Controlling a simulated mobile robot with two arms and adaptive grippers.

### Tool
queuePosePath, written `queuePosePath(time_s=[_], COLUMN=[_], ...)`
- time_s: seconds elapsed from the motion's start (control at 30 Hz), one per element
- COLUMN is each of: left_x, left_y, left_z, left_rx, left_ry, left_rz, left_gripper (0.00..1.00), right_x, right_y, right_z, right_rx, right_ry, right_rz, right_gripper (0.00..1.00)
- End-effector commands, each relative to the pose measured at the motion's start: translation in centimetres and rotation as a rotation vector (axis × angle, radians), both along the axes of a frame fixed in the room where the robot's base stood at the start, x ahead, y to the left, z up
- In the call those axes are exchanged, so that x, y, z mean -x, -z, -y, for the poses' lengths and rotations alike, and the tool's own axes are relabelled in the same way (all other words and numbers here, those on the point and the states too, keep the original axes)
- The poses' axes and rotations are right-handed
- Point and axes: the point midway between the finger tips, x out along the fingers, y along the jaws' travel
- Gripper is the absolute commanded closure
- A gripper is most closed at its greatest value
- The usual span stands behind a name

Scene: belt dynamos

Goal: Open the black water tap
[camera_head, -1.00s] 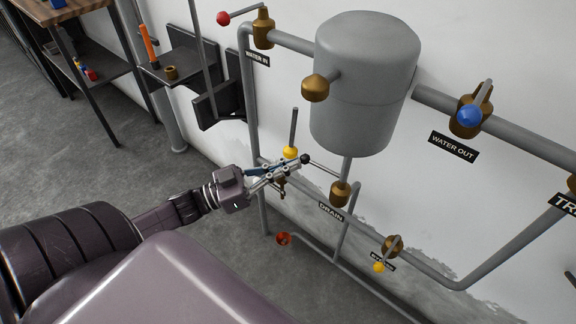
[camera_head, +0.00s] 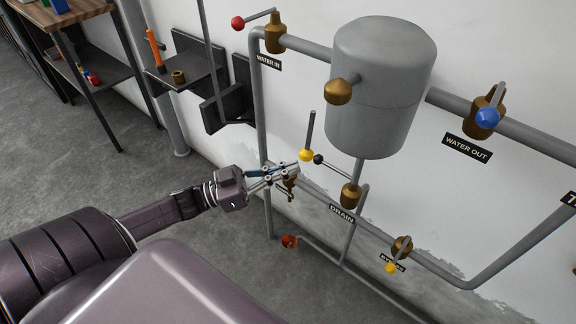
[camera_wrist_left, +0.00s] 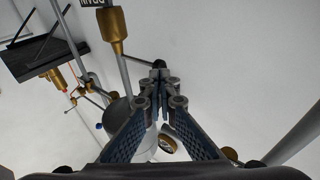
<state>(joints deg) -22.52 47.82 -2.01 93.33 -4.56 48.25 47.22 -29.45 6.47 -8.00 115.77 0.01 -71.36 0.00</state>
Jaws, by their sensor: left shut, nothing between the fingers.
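The black water tap has a thin lever ending in a black ball (camera_head: 318,158). The lever runs down right to a brass valve body (camera_head: 350,196) above the DRAIN label (camera_head: 342,214). My left gripper (camera_head: 296,168) is shut and empty, just left of and below the black ball, with a small gap in the head view. In the left wrist view, the black ball (camera_wrist_left: 159,64) shows just beyond the closed fingertips (camera_wrist_left: 160,84). Its lever leads up left to the brass valve (camera_wrist_left: 112,30). I cannot tell there whether fingers and ball touch. My right gripper is not in view.
A yellow ball (camera_head: 306,155) sits close beside the black one. A grey tank (camera_head: 378,90) stands above. Red (camera_head: 238,23), blue (camera_head: 487,117) and lower yellow (camera_head: 391,268) handles are on nearby pipes. A wall shelf (camera_head: 190,78) is at left. Floor at lower left is clear.

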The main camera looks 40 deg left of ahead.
Motion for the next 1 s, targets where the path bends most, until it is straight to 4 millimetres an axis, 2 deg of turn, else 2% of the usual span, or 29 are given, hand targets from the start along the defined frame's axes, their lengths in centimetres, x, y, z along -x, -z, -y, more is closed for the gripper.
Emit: queuePosePath(time_s=[0.4, 0.53, 0.77, 1.0], left_x=[5.8, 7.0, 7.8, 7.2], left_y=[1.6, 1.9, 2.0, 2.6], left_z=[-4.5, -5.5, -6.0, -5.6], left_rx=[-0.002, -0.001, 0.0, -0.008], left_ry=[-0.001, 0.0, 0.001, -0.032], left_rz=[-0.005, -0.002, 0.002, -0.014], left_gripper=[1.0, 1.0, 1.0, 1.0], right_x=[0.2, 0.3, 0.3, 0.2], right_y=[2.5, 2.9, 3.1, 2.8], right_z=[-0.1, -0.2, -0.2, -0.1], right_rx=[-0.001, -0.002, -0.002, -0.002], right_ry=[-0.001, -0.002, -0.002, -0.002], right_rz=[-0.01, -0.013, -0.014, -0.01], right_gripper=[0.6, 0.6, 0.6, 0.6])
